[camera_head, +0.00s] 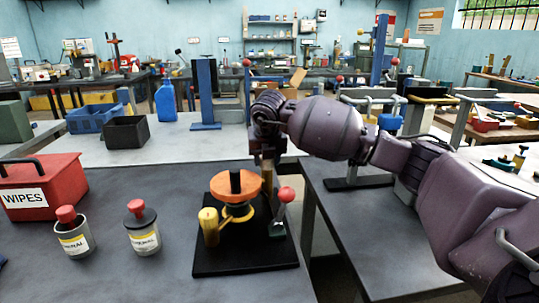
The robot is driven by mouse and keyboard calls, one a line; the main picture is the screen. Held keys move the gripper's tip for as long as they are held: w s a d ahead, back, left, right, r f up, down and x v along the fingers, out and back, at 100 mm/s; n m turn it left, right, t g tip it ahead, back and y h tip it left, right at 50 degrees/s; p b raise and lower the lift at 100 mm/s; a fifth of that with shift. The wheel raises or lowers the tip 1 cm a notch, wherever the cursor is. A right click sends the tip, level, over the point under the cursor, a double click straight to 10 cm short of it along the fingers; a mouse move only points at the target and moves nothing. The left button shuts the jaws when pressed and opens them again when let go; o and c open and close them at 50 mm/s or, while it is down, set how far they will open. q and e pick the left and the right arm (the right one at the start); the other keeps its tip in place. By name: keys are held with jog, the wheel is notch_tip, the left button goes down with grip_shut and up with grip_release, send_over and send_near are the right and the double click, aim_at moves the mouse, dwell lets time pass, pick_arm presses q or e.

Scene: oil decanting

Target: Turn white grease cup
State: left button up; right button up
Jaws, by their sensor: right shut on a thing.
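A black base plate (245,262) on the grey table carries a small assembly with an orange disc (236,184), a yellow cylinder (209,226) at its left and a red ball knob (286,194) at its right. My right gripper (267,164) points down just behind the disc and is shut on a pale, narrow upright piece (268,182). I cannot tell whether this is the white grease cup, since the gripper and the disc hide part of it. No other clearly white cup shows on the plate. My left gripper is not in view.
Two small jars with red tops, a left jar (73,236) and a right jar (142,228), stand left of the plate. A red wipes box (42,188) is at the far left. A gap separates this table from the right-hand table (385,235).

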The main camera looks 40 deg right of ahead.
jog(key=shift+m+p, duration=0.3)
jog(key=shift+m, duration=0.4)
jog(key=shift+g, duration=0.3)
jog(key=o, duration=0.9)
jog(key=shift+s+r, duration=0.1)
jog(key=shift+r, duration=0.35)
jog(key=p+v, duration=0.1)
jog(key=v, duration=0.4)
jog(key=p+v, duration=0.1)
jog(key=v, duration=0.4)
jog(key=shift+s+a+f, duration=0.1)
jog(key=shift+a+f, duration=0.05)
jog(key=shift+a, duration=0.1)
